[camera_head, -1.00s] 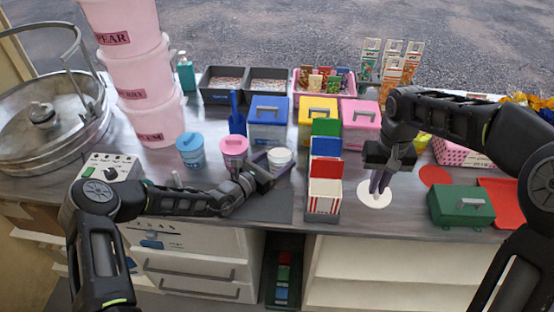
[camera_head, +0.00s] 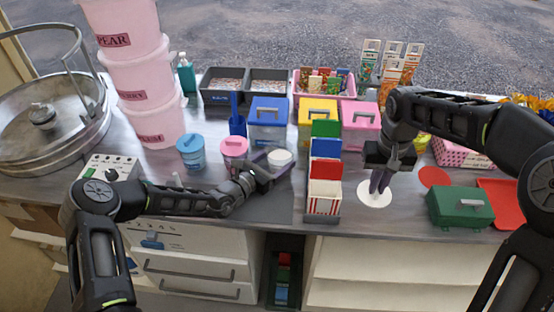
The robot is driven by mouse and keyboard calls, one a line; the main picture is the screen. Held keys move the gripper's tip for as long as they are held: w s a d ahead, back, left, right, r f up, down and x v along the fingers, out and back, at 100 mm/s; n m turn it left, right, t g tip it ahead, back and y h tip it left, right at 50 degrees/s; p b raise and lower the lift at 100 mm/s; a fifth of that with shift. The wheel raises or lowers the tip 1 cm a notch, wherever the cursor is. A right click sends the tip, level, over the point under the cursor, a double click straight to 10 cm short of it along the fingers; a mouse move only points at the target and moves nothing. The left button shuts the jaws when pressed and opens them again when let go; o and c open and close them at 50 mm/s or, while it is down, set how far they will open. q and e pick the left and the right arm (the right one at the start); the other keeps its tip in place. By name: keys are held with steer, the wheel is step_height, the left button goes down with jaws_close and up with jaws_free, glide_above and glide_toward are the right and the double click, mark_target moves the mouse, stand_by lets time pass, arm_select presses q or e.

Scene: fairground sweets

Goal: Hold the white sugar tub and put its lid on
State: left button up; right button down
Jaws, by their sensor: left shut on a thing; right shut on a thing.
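The white sugar tub (camera_head: 281,157) stands on the counter left of the paper-bag rack. My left gripper (camera_head: 276,168) is shut on the tub from its near left side, and its fingers hide much of the tub's lower wall. The white round lid (camera_head: 374,197) is flat, low at the counter's front, right of the rack. My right gripper (camera_head: 380,184) points down and is shut on the lid at its middle, hiding its grip. I cannot tell whether the lid touches the counter.
A rack with striped bags (camera_head: 325,197) stands between tub and lid. Blue (camera_head: 191,151) and pink (camera_head: 234,148) tubs stand left of the white tub. Blue, yellow and pink boxes are behind. A green box (camera_head: 460,208) and red disc (camera_head: 434,177) lie right of the lid.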

arm_select(q)
steer(key=shift+r, duration=0.1)
steer(key=shift+r+p, duration=0.3)
steer(key=shift+r, duration=0.95)
arm_select(e)
steer(key=shift+r, duration=0.35)
arm_select(q)
steer(key=shift+r, duration=1.3)
